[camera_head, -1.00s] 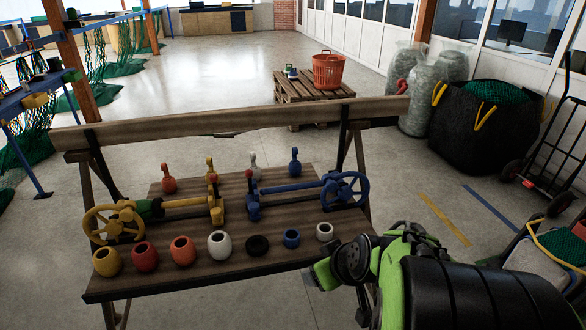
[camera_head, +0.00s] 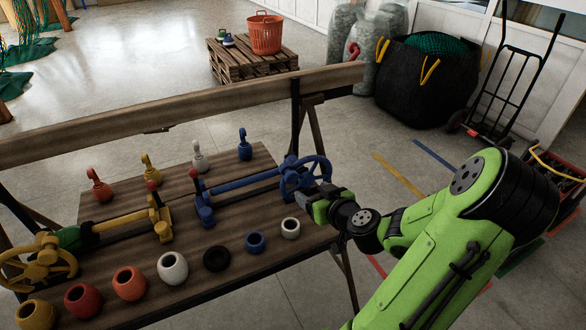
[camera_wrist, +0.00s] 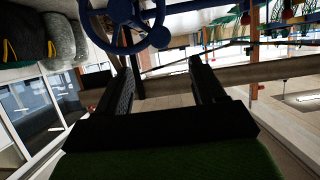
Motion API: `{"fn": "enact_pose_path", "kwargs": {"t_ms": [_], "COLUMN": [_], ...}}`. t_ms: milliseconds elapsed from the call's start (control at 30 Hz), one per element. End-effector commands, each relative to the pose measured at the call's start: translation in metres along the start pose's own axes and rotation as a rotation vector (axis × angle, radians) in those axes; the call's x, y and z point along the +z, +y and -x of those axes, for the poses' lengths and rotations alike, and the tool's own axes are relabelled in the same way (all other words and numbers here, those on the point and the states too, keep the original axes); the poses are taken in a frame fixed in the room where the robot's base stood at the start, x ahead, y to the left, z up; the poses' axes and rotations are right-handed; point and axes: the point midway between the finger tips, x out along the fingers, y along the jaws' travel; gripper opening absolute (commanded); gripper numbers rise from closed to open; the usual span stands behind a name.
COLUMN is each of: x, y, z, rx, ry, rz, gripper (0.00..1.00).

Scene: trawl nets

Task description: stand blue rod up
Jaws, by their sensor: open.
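The blue rod (camera_head: 243,182) lies nearly flat along the wooden table. Its left end is at a blue bracket (camera_head: 205,209) with a red knob, and its right end is at a blue handwheel (camera_head: 318,168). My gripper (camera_head: 317,192) is at the right end of the table, just in front of the handwheel, and is open. In the wrist view my two dark fingers (camera_wrist: 163,78) stand apart with nothing between them that I can tell is held. The handwheel (camera_wrist: 120,42) shows above the left finger there. Whether a finger touches the wheel is unclear.
A row of pots, including a blue pot (camera_head: 255,242), lines the table's front. Several hooked weights, including a blue one (camera_head: 244,148), stand behind the rod. A yellow rod assembly (camera_head: 118,226) lies left. A wooden rail (camera_head: 180,118) runs along the back.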

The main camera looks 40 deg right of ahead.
Motion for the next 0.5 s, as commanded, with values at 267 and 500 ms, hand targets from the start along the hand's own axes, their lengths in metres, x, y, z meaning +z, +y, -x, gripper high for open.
{"fn": "enact_pose_path", "kwargs": {"t_ms": [267, 500], "x": [-0.002, -0.002], "y": [-0.001, -0.001], "z": [-0.051, -0.107], "rx": [-0.004, -0.002], "ry": [0.001, 0.002], "rz": [0.003, 0.001], "gripper": [0.69, 0.69]}}
